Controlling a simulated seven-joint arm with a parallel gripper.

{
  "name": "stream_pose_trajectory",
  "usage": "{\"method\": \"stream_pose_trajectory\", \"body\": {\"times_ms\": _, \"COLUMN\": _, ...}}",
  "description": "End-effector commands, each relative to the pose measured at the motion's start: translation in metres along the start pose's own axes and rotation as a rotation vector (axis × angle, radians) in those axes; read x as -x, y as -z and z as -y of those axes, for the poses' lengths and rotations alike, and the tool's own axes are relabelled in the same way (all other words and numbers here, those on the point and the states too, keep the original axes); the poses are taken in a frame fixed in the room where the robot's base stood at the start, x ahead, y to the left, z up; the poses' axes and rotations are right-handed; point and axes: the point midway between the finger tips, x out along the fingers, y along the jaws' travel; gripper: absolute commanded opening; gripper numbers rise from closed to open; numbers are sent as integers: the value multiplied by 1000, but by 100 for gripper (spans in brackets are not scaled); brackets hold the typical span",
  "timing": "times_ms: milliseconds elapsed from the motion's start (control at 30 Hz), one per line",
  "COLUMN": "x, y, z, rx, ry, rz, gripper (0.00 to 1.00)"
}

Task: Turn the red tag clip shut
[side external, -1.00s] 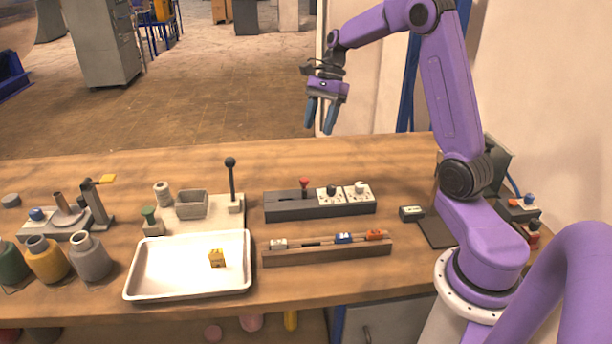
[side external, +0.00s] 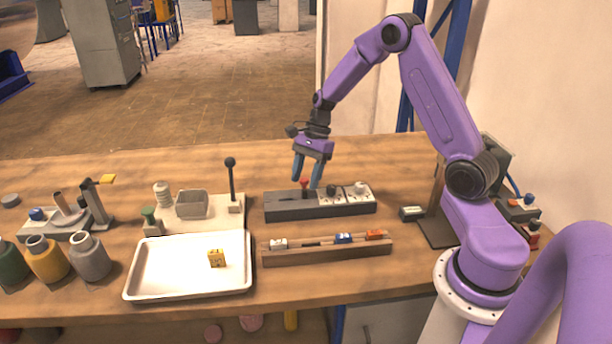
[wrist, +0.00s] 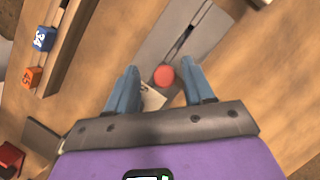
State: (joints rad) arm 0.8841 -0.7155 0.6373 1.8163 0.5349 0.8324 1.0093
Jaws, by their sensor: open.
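The red tag clip appears to be the small red-topped piece (side external: 304,182) standing on the dark grey slotted block (side external: 287,211). In the wrist view it is a round red top (wrist: 164,76) beside the end of a slot. My gripper (side external: 305,181) is open above the block, fingers pointing down. In the wrist view the red top lies between the two blue fingertips (wrist: 160,68), nearer the left one. I see no contact, and their height relative to it is hard to judge. The fingers partly hide the block in the wrist view.
Right of the red top, the block carries two white plates with knobs (side external: 345,193). In front lies a wooden rail (side external: 325,254) with white, blue and orange tags. A white tray (side external: 150,290) holds a yellow piece. A black-knobbed lever (side external: 231,178) stands left of the block.

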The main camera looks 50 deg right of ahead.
Motion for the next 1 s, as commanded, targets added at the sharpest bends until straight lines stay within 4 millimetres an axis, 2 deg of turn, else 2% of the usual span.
{"method": "stream_pose_trajectory", "body": {"times_ms": 233, "x": -1, "y": 0, "z": 0, "rx": 0, "ry": 0, "rz": 0, "gripper": 52}}
{"method": "stream_pose_trajectory", "body": {"times_ms": 267, "x": -1, "y": 0, "z": 0, "rx": 0, "ry": 0, "rz": 0, "gripper": 46}}
{"method": "stream_pose_trajectory", "body": {"times_ms": 400, "x": -1, "y": 0, "z": 0, "rx": 0, "ry": 0, "rz": 0, "gripper": 0}}
{"method": "stream_pose_trajectory", "body": {"times_ms": 767, "x": -1, "y": 0, "z": 1, "rx": 34, "ry": -13, "rz": 0, "gripper": 0}}
{"method": "stream_pose_trajectory", "body": {"times_ms": 1000, "x": -1, "y": -1, "z": 2, "rx": 157, "ry": -65, "rz": 1, "gripper": 0}}
